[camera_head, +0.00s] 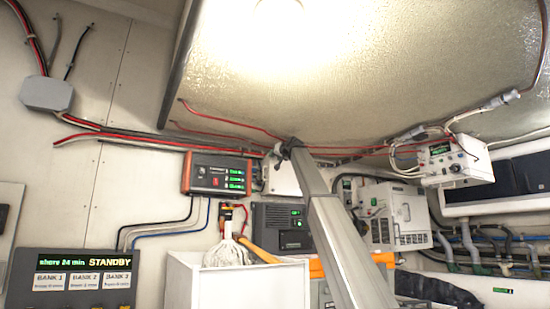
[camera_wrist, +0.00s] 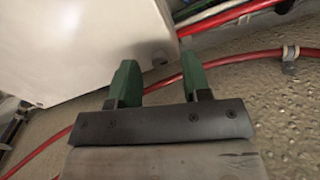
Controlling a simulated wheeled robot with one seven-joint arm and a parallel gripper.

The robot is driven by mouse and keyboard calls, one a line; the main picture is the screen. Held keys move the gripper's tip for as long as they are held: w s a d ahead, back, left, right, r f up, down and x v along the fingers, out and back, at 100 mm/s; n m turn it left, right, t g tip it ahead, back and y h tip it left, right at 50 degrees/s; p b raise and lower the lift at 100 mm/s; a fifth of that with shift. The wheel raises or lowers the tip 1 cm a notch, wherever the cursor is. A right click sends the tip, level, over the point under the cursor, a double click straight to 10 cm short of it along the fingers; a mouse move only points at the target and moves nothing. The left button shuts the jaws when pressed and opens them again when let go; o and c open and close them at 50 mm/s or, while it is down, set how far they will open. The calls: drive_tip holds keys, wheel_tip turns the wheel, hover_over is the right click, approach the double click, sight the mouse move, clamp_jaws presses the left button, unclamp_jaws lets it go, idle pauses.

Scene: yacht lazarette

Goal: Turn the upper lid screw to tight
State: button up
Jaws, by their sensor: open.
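A white box (camera_wrist: 85,45) with a smooth lid fills the upper left of the wrist view. The screw's turn angle is not readable.
Red cables (camera_wrist: 235,60) run close beside the box and fingers, held by a clip (camera_wrist: 289,60). An orange-framed meter (camera_head: 218,174) is just left of the box. A white instrument (camera_head: 453,161) hangs to the right. A white bin (camera_head: 235,288) stands below.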

drive_tip(key=shift+w+a, duration=0.3)
drive_tip(key=shift+w, duration=0.2)
clamp_jaws()
drive_tip(key=shift+m, duration=9)
